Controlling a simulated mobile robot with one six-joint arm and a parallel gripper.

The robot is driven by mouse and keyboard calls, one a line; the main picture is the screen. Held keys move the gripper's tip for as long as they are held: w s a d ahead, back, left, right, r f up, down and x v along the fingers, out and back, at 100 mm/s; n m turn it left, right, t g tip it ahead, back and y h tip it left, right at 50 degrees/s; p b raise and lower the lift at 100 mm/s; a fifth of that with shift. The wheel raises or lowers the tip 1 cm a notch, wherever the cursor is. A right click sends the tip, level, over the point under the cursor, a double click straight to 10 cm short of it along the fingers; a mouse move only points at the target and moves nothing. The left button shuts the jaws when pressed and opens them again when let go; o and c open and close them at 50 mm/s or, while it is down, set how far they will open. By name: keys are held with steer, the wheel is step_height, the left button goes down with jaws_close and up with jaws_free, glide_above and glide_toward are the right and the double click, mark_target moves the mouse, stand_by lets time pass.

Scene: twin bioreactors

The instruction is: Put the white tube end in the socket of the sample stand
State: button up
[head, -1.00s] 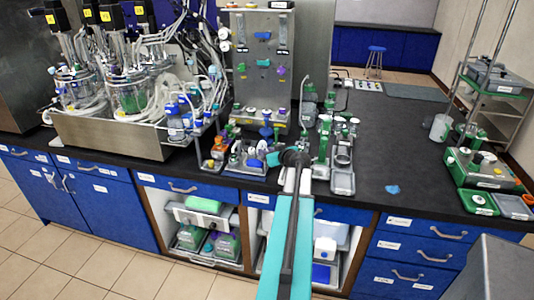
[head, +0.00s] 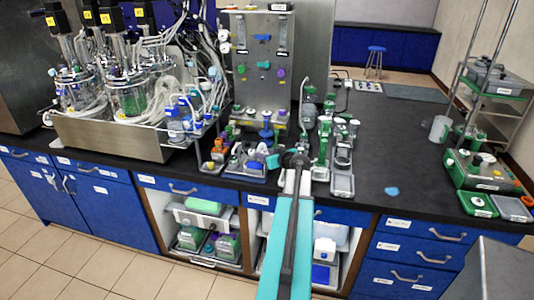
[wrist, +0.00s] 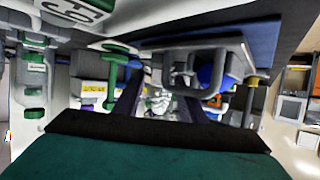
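My gripper (head: 296,158) is at the end of my teal and grey arm, low over the front edge of the black bench. In the wrist view two dark finger-like bars (wrist: 158,104) stand apart, with a pale ridged shape between them. I cannot tell whether that shape is held or lies behind. The white tube end cannot be picked out with certainty. A small stand with a blue base (head: 247,171), possibly the sample stand, sits just left of my gripper with several coloured parts on it. Its socket is too small to make out.
Glass bioreactors stand in a steel tray (head: 110,136) at the left. A steel panel (head: 262,92) with knobs rises behind my gripper. Green-topped holders and a grey tray (head: 342,185) are close on its right. The bench (head: 400,150) farther right is mostly clear.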

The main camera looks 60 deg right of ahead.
steer(key=shift+s+a+f, duration=0.1)
steer(key=shift+a+f, duration=0.05)
steer(key=shift+f, duration=0.05)
steer(key=shift+r+p, duration=0.15)
steer(key=shift+p, duration=0.35)
steer(key=shift+s+a+b, duration=0.1)
steer(key=shift+s+b, duration=0.2)
steer(key=b+v, duration=0.1)
steer(key=v, duration=0.6)
steer(key=b+v, duration=0.1)
steer(key=v, duration=0.3)
steer(key=shift+r+b, duration=0.35)
steer(key=shift+r, duration=0.05)
steer(key=shift+s, duration=0.1)
